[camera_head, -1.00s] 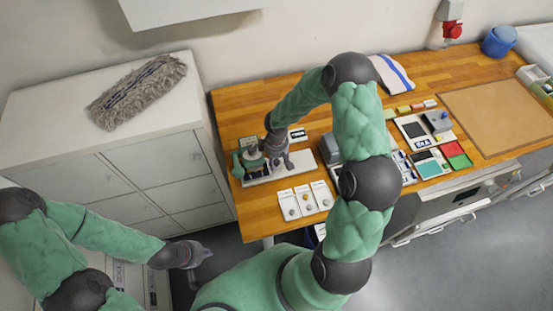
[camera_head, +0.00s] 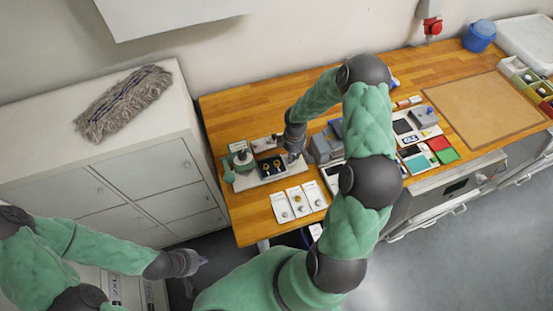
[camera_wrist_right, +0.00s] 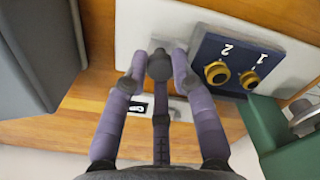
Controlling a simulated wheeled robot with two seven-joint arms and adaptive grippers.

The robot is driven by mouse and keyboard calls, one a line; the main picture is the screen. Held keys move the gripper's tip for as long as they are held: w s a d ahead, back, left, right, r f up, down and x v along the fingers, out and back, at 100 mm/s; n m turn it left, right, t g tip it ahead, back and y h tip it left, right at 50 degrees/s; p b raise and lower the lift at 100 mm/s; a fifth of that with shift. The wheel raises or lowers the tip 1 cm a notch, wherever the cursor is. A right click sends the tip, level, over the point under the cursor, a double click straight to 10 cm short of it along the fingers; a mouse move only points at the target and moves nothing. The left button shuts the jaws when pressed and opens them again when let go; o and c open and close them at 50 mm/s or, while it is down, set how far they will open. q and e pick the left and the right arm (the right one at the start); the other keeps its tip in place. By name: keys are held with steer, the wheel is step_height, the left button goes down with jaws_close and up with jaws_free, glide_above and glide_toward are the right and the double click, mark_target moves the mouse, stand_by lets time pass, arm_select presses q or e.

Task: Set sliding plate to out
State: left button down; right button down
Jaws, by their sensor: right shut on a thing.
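A dark blue sliding plate (camera_head: 268,167) with two brass-coloured round fittings lies on the white base (camera_head: 252,182) of a small green press (camera_head: 240,157). In the right wrist view the plate (camera_wrist_right: 222,55) shows the numbers 1 and 2, and the green press (camera_wrist_right: 280,135) is on its far side from my fingers. My right gripper (camera_head: 292,156) is at the plate's right end. In the wrist view its fingers (camera_wrist_right: 160,68) are shut on a small grey part beside the plate, largely hidden by the fingers. My left gripper (camera_head: 195,263) hangs away from the table; its fingers are too small to judge.
White cards (camera_head: 299,203) lie in front of the press base. A grey device (camera_head: 325,147) stands close right of my right gripper. A brown mat (camera_head: 478,117) and blue tub (camera_head: 479,36) are farther right. A mop head (camera_head: 123,103) lies on the white cabinet.

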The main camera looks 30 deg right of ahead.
steer(key=d, duration=0.3)
steer(key=shift+s, duration=0.35)
steer(key=c, duration=1.2)
jaws_free()
steer(key=shift+o, duration=0.9)
steer(key=shift+d, duration=0.1)
steer(key=shift+r, duration=0.15)
step_height(320, 180, up, 12)
